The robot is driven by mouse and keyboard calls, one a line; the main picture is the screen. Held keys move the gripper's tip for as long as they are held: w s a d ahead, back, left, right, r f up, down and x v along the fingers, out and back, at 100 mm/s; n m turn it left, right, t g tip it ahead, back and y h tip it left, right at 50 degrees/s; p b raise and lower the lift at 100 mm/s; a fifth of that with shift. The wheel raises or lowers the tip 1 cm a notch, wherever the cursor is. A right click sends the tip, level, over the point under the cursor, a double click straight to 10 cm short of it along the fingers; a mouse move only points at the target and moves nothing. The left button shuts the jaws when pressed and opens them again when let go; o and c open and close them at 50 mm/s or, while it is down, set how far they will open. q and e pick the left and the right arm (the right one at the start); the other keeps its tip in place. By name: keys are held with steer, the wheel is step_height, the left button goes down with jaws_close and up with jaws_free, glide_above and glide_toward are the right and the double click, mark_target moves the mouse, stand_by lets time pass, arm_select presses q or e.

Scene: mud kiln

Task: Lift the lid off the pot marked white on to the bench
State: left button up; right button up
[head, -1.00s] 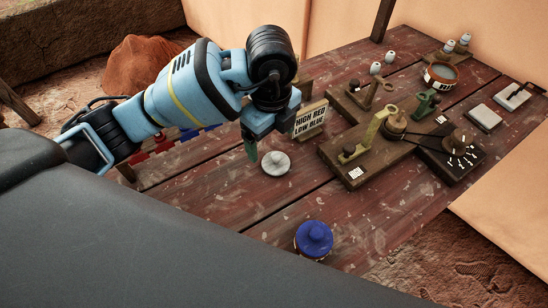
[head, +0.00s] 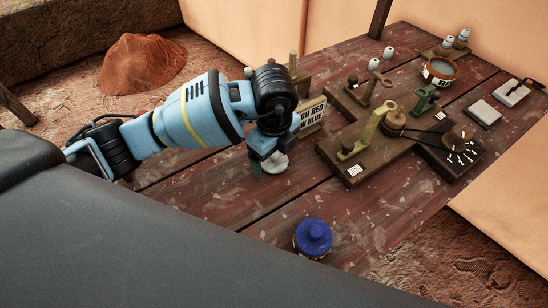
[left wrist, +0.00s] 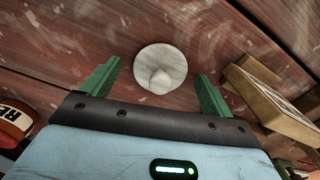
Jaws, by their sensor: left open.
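The pale grey-white lid (head: 281,165) with a round knob lies on the bench (head: 215,204), partly hidden behind my left gripper (head: 262,168) in the head view. In the left wrist view the whole lid (left wrist: 160,62) shows just beyond the open green fingertips of my left gripper (left wrist: 158,85), centred between them. It appears flat on the planks and apart from the fingers. My right gripper is not in view.
A blue-lidded pot (head: 313,236) stands near the bench's front edge. A red pot (left wrist: 14,120) is at the left of the wrist view. A sign block (head: 312,118) and wooden mechanisms (head: 365,165) stand close on the right. Bare planks lie between lid and blue pot.

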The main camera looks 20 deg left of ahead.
arm_select(q)
steer(key=c, duration=1.1)
steer(key=shift+o, duration=0.2)
steer(key=shift+r, duration=0.1)
steer(key=shift+r, duration=0.5)
step_height(320, 180, up, 2)
steer(key=shift+r, duration=0.15)
steer(key=s+a, duration=0.1)
steer(key=s, duration=0.4)
steer(key=s+a+r, duration=0.1)
steer(key=s, duration=0.4)
steer(key=s+a, duration=0.1)
steer(key=s, duration=0.4)
steer(key=shift+s+a+r+p, duration=0.15)
steer(key=shift+s+r+p, duration=0.15)
steer(key=shift+s, duration=0.05)
